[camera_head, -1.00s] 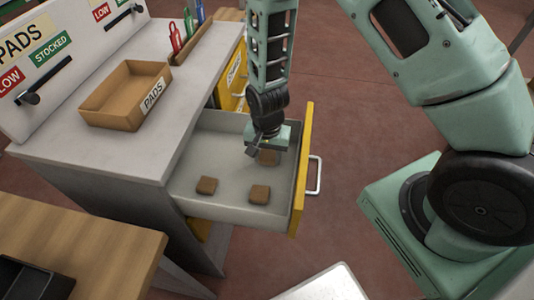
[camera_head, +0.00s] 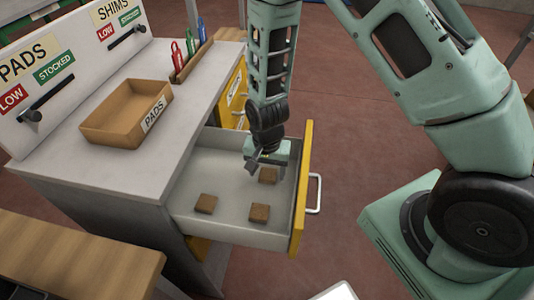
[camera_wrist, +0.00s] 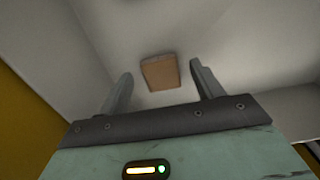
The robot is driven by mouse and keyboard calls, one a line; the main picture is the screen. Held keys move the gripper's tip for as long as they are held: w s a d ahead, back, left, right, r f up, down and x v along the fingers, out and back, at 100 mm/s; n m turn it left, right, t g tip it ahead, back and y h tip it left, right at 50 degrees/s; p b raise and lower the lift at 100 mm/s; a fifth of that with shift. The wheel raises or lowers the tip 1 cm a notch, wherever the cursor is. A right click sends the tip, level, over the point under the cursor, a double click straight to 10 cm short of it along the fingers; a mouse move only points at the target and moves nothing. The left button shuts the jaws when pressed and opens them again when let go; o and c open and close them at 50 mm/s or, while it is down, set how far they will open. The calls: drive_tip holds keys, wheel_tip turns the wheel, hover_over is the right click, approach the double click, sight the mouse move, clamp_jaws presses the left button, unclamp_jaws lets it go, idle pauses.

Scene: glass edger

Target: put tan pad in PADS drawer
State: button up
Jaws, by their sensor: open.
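My gripper (camera_head: 266,165) is open and empty, pointing down inside the open drawer (camera_head: 225,228). Three tan pads lie apart on the drawer floor. One pad (camera_head: 268,176) is just under and beside my fingertips. A second pad (camera_head: 205,204) lies at the front left and a third pad (camera_head: 259,213) lies near the yellow drawer front. In the wrist view one pad (camera_wrist: 160,73) shows beyond and between my two open fingers (camera_wrist: 163,88), touching neither. No label on the open drawer's front is visible from here.
An open cardboard box marked PADS (camera_head: 127,107) stands on the grey cabinet top; its inside looks empty. Behind it is a sign panel (camera_head: 70,70) with PADS and SHIMS labels and black sliders. Red, green and blue tags (camera_head: 187,46) stand in a tray. A wooden table (camera_head: 80,255) is at lower left.

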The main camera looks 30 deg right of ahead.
sight(267, 177)
wheel_tip(267, 177, up, 10)
drive_tip(key=r, duration=0.1)
drive_tip(key=s+a+r+n, duration=0.3)
drive_tip(key=s+r+n, duration=0.3)
drive_tip(key=s, duration=0.3)
drive_tip(key=s+a+r+n, duration=0.3)
drive_tip(key=s+r+n, duration=0.4)
drive_tip(key=s+n, duration=0.2)
drive_tip(key=shift+s+a+y+b, duration=0.3)
drive_tip(key=shift+s+a+b, duration=0.1)
drive_tip(key=shift+s, duration=0.15)
drive_tip(key=shift+r, duration=0.1)
